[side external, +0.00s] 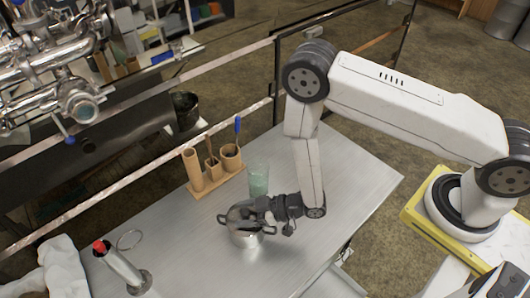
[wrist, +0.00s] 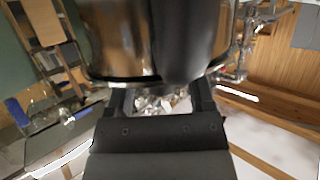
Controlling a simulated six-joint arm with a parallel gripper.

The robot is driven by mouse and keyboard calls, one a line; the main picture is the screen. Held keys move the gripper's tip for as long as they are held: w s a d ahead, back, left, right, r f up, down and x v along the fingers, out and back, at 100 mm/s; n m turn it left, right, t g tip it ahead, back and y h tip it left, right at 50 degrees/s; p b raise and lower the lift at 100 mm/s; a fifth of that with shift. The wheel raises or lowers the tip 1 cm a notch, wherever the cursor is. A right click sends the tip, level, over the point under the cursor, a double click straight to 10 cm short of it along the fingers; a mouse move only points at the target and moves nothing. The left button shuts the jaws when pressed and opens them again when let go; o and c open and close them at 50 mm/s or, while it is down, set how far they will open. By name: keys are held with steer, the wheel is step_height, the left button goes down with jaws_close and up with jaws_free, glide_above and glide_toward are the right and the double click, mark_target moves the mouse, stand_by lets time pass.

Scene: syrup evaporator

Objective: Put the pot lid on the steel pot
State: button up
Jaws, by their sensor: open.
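The steel pot (side external: 246,239) stands on the metal table in the side view, with a loop handle on each side. A shiny, rounded steel shape (side external: 238,213) shows at its top. It looks like the pot lid, but I cannot tell whether it sits flat on the rim. My gripper (side external: 256,206) is open, at the height of the pot's top and on its right side. In the wrist view, a large shiny steel surface (wrist: 120,45) with a curved lower edge fills the top middle, just beyond my gripper (wrist: 160,97). Its contact with the fingers is unclear.
A green glass (side external: 259,180) stands close behind the pot. A wooden holder (side external: 213,172) with tools is behind it. A red-tipped metal cylinder (side external: 122,266) and a thin ring (side external: 129,239) are at left. The table (side external: 335,190) is clear at right.

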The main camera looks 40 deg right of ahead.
steer(key=shift+r, duration=0.1)
steer(key=shift+r, duration=0.2)
steer(key=shift+s+d+r, duration=0.1)
steer(key=shift+d, duration=0.1)
steer(key=v, duration=1.1)
steer(key=shift+s+d, duration=0.15)
steer(key=shift+s, duration=0.05)
steer(key=shift+w+r, duration=0.1)
